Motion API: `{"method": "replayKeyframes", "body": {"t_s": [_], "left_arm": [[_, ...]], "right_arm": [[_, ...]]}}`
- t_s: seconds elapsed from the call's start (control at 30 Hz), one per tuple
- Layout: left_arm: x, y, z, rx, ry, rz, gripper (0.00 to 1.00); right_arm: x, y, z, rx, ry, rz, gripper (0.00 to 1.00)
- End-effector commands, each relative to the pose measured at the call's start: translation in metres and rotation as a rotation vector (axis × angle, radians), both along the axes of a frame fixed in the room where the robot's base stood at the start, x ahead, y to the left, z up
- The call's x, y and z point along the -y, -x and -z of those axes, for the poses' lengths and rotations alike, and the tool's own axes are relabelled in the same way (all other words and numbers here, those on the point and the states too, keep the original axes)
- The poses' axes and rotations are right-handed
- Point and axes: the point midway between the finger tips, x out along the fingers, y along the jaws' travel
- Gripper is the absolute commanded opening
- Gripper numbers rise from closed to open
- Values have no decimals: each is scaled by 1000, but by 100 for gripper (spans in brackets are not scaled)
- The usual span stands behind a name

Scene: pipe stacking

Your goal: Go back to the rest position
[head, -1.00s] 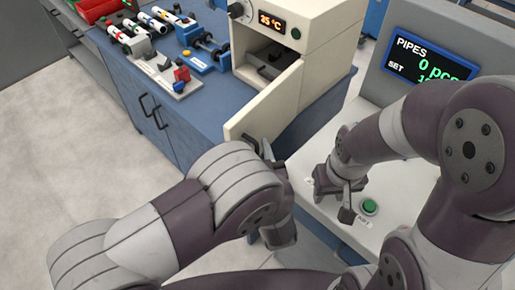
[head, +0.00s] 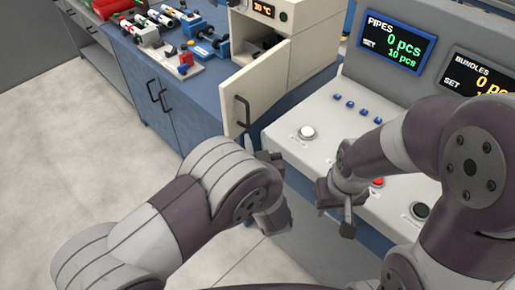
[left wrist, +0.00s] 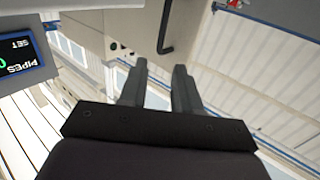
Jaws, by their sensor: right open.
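My left gripper (head: 270,157) is in the middle of the head view, partly hidden by its own wrist. In the left wrist view its two fingers (left wrist: 160,88) stand apart with nothing between them. It is just below the cream oven door (head: 265,82) and clear of the door's dark handle (head: 242,114). The handle also shows ahead of the fingers in the left wrist view (left wrist: 166,35). My right gripper (head: 335,207) is open and empty, pointing down in front of the console.
The oven (head: 305,38) stands with its door open on the blue cabinet (head: 180,115). A rack of pipes (head: 165,22) is at the back left. The console (head: 300,112) with buttons and screens is to the right. The floor (head: 70,165) at left is clear.

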Motion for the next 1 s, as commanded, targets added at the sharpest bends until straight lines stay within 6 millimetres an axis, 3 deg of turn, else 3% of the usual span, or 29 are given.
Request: {"method": "replayKeyframes", "body": {"t_s": [0.57, 0.67, 0.77, 0.8, 0.87, 0.93, 0.97, 1.0], "left_arm": [[0, -3, 0, 0, 0, 1, 32], [2, -3, 9, -43, 19, 14, 32], [20, 8, 55, -264, 29, 131, 32], [33, 22, 78, -413, 24, 214, 32], [38, 48, 96, -662, 16, 324, 32], [14, 82, 93, -960, -3, 395, 32], [-5, 99, 86, -1082, -16, 408, 32], [-36, 122, 70, -1231, -33, 406, 32]], "right_arm": [[0, 0, 0, 0, 0, 0, 43], [0, 0, 0, 0, 0, 0, 43], [0, 0, 0, 0, 0, 0, 43], [0, 0, 0, 0, 0, 0, 43], [0, 0, -5, 0, 0, 0, 43], [0, 0, -14, 0, 0, 0, 43], [0, 0, -18, 0, 0, 0, 43], [0, 0, -25, 0, 0, 0, 43]]}}
